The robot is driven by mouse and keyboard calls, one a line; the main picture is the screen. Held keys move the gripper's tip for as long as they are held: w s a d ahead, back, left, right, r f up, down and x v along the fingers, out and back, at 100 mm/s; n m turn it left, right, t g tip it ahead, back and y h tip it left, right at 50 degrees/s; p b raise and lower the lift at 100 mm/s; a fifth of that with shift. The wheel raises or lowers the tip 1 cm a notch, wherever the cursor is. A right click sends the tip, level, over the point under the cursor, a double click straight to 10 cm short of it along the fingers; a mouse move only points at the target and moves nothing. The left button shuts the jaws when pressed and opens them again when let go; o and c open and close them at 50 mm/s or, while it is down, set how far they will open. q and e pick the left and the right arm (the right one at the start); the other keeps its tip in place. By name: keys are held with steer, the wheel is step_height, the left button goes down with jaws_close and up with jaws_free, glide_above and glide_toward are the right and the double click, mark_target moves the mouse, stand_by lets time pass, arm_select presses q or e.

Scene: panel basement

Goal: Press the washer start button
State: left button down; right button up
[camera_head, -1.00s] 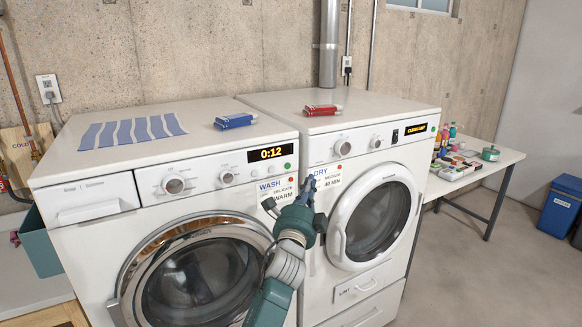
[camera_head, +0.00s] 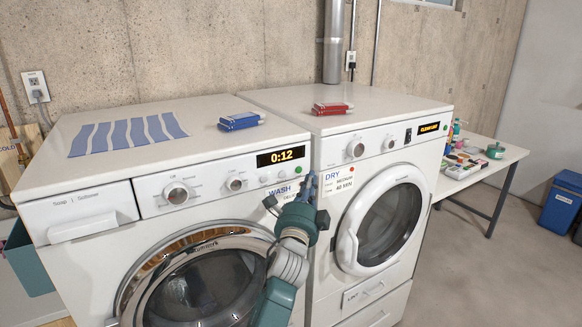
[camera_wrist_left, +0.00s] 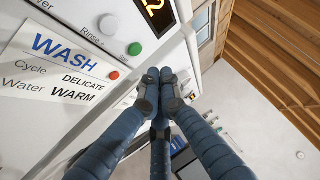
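The white washer (camera_head: 85,215) stands at the left, its display (camera_head: 280,156) reading 0:12. A green button (camera_head: 299,170) sits at the right end of its panel; in the left wrist view this green button (camera_wrist_left: 135,48) is just up and left of my fingertips. A red button (camera_wrist_left: 114,75) is below it, beside the WASH label (camera_wrist_left: 65,70). My left gripper (camera_head: 311,179) is in front of the washer's right edge, fingertips together and empty. The fingertips (camera_wrist_left: 158,75) look close to the green button but apart from it. My right gripper is not in view.
The white dryer (camera_head: 335,278) stands to the right, with a red box (camera_head: 331,108) on top. A blue box (camera_head: 240,121) and blue striped cloth (camera_head: 128,133) lie on the washer. A side table (camera_head: 500,158) with small items is at the right.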

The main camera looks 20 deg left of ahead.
mark_target(299, 170)
arm_select(q)
steer(key=shift+w+a+r, duration=0.1)
steer(key=shift+w+a, duration=0.55)
steer(key=shift+a, duration=0.2)
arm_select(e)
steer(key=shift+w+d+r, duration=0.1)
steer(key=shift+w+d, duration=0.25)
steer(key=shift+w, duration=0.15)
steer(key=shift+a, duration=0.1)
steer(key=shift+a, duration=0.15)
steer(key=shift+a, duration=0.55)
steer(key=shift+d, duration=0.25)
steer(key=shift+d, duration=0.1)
